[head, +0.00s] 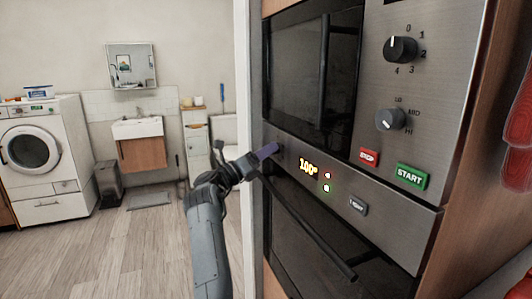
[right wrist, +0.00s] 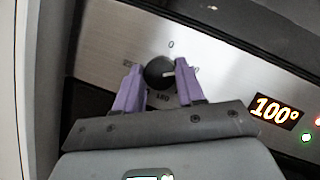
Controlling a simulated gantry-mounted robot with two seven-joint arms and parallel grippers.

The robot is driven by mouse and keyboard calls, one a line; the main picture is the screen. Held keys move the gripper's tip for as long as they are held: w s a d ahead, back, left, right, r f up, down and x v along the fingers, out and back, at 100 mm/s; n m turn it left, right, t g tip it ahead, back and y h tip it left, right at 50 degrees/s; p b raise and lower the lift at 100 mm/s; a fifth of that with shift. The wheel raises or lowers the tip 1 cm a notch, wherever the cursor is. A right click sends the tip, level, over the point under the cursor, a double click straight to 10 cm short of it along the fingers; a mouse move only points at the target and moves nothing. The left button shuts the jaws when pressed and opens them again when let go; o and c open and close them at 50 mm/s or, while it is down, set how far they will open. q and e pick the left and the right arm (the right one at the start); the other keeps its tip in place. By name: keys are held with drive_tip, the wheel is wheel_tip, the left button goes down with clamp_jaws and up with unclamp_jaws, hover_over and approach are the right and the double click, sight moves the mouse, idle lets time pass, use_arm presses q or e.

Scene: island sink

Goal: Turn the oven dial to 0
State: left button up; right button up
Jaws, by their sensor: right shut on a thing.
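The oven dial (right wrist: 158,72) is a round black knob on the steel oven panel (right wrist: 215,60). A "0" is printed above it and what looks like "180" below it. Its pale pointer mark is turned toward the right, not at the 0. My right gripper (right wrist: 160,85) has its purple fingers on either side of the dial and is shut on it. In the head view the right gripper (head: 268,151) reaches the left end of the panel and largely hides the dial. The oven display (head: 308,167) reads 100°. My left gripper is out of view.
A microwave panel above has two more knobs (head: 401,49) (head: 391,119), a red STOP button (head: 369,157) and a green START button (head: 411,176). The oven door handle (head: 315,235) runs just below the panel. Open floor (head: 130,240) lies to the left.

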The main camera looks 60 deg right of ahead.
drive_tip(key=shift+r+n+t+p, duration=0.2)
drive_tip(key=shift+n+t+p, duration=0.3)
drive_tip(key=shift+n+p, duration=0.55)
drive_tip(key=n+t+p, duration=0.1)
drive_tip(key=n+p, duration=0.2)
drive_tip(key=n+t+y+p, duration=0.1)
drive_tip(key=n+p, duration=0.2)
drive_tip(key=n+t+p, duration=0.1)
drive_tip(key=n+p, duration=0.2)
drive_tip(key=shift+s+r+n+t+y, duration=0.1)
drive_tip(key=shift+r+n+t+y, duration=0.15)
drive_tip(key=shift+n+t+y, duration=0.1)
drive_tip(key=shift+f+n+y+p, duration=0.1)
drive_tip(key=shift+n+y+p, duration=0.25)
drive_tip(key=shift+n+p, duration=0.65)
drive_tip(key=shift+f, duration=0.1)
drive_tip(key=o, duration=1)
drive_tip(key=shift+o, duration=0.2)
